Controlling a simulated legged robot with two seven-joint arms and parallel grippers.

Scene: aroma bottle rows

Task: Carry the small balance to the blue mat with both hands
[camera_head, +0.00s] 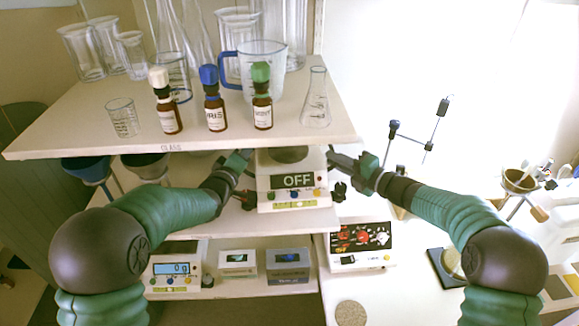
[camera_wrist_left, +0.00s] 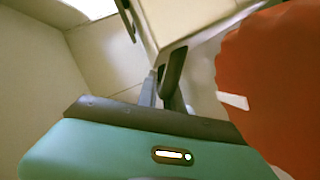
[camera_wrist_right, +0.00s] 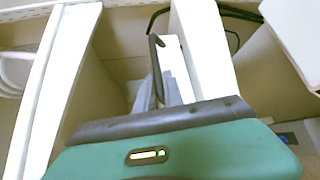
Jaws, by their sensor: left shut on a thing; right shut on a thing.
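A small cream balance (camera_head: 293,198) with a display reading OFF and a round grey pan is at the middle shelf, under the upper board, in the head view. My left gripper (camera_head: 243,160) is shut on its left side. My right gripper (camera_head: 336,160) is shut on its right side. The left fingers also show in the left wrist view (camera_wrist_left: 165,85), and the right fingers in the right wrist view (camera_wrist_right: 160,80). The balance looks level; whether it is clear of the shelf I cannot tell. I cannot make out a blue mat.
The upper shelf (camera_head: 225,137) carries brown bottles and glassware just above the grippers. A second balance (camera_head: 176,270) reading 0 g and small boxes stand on the lower shelf. A device with red knobs (camera_head: 361,246) and a stand (camera_head: 415,143) are at the right.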

